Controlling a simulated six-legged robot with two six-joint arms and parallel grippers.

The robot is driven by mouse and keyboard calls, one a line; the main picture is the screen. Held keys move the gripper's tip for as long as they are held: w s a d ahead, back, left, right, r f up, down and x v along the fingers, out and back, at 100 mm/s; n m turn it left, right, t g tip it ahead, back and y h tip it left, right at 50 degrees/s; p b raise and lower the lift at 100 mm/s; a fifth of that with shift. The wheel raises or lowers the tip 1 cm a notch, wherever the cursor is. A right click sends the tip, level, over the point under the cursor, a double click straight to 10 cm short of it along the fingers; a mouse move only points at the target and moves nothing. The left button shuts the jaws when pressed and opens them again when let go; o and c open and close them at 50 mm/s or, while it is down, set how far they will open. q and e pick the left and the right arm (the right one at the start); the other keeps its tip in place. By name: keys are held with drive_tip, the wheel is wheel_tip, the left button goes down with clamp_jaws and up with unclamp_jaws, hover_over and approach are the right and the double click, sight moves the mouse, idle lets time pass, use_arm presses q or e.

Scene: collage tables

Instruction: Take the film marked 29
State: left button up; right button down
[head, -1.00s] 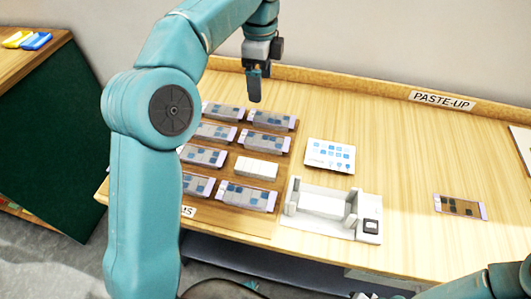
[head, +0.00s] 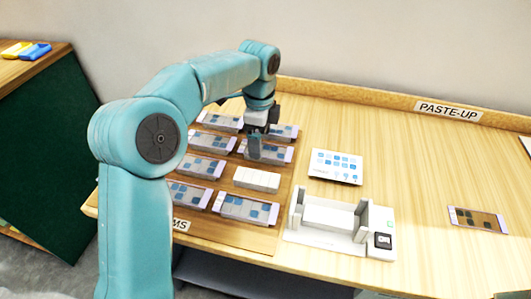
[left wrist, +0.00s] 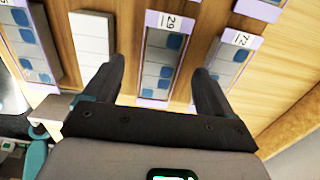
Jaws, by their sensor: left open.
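The film marked 29 (left wrist: 164,62) is a pale purple-framed strip with blue and grey squares, its number label at the top in the left wrist view. My left gripper (left wrist: 158,68) is open, with one finger on each side of this film. In the head view the left gripper (head: 255,154) hangs over the film (head: 277,154), partly hiding it. I cannot tell how far above it the fingertips are. The film marked 72 (left wrist: 231,52) lies beside it. My right gripper is not in view.
Several other films lie in two columns on a wooden board, with a blank white block (head: 256,179) beside film 29. To the right are a picture card (head: 336,166), a white holder (head: 325,220) and a lone film (head: 477,219). The far-right tabletop is mostly clear.

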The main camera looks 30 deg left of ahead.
use_arm(q)
drive_tip(key=shift+w+f, duration=0.1)
drive_tip(key=shift+f, duration=0.8)
drive_tip(key=shift+c, duration=1.2)
drive_tip(key=c, duration=0.9)
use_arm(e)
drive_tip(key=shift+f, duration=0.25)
